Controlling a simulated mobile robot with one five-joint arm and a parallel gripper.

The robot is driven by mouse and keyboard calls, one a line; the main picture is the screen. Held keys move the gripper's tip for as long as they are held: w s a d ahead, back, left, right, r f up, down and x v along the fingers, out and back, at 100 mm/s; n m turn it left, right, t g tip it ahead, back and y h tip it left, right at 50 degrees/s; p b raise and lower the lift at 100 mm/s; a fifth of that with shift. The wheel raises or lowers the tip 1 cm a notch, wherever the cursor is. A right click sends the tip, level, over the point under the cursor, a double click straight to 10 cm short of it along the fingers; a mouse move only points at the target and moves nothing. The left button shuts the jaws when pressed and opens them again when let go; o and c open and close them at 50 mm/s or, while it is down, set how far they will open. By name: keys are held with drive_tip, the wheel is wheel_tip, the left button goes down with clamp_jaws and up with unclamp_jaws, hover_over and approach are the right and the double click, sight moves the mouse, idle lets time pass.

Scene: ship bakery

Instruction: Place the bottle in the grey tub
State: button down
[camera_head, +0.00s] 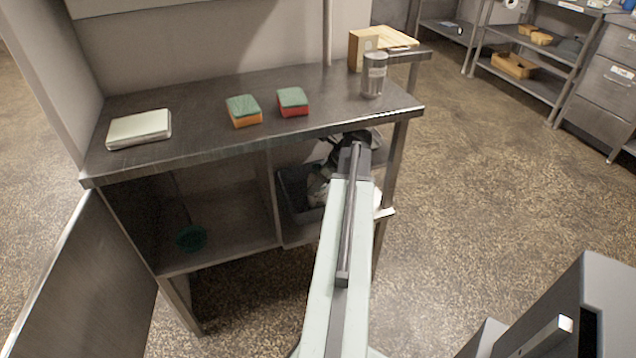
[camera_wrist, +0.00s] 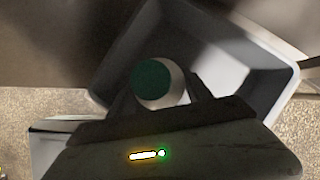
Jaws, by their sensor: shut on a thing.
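My gripper (camera_wrist: 162,92) is shut on a bottle (camera_wrist: 172,88), seen nearly end-on with a round dark green top and a pale body. The grey tub (camera_wrist: 287,78) lies behind and below the bottle in the wrist view, its light rim turned at an angle. The bottle overlaps the tub's inside in that view; I cannot tell how high above its floor it is. In the head view the dark grey tub (camera_head: 290,192) sits on the shelf under the counter, partly hidden. My arm and wrist hide most of the gripper and bottle there.
A green bowl (camera_head: 191,238) sits in the left compartment.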

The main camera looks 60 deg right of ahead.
drive_tip(key=shift+f, duration=0.15)
drive_tip(key=shift+c, duration=2.2)
unclamp_jaws()
drive_tip(key=shift+r, duration=0.2)
drive_tip(key=p+v, duration=0.3)
drive_tip(key=v, duration=0.1)
drive_tip(key=shift+s+f, duration=0.1)
drive_tip(key=shift+s, duration=0.15)
drive_tip(key=s+d, duration=0.1)
drive_tip(key=s, duration=1)
drive_tip(key=shift+d+f, duration=0.3)
drive_tip(key=shift+d, duration=0.1)
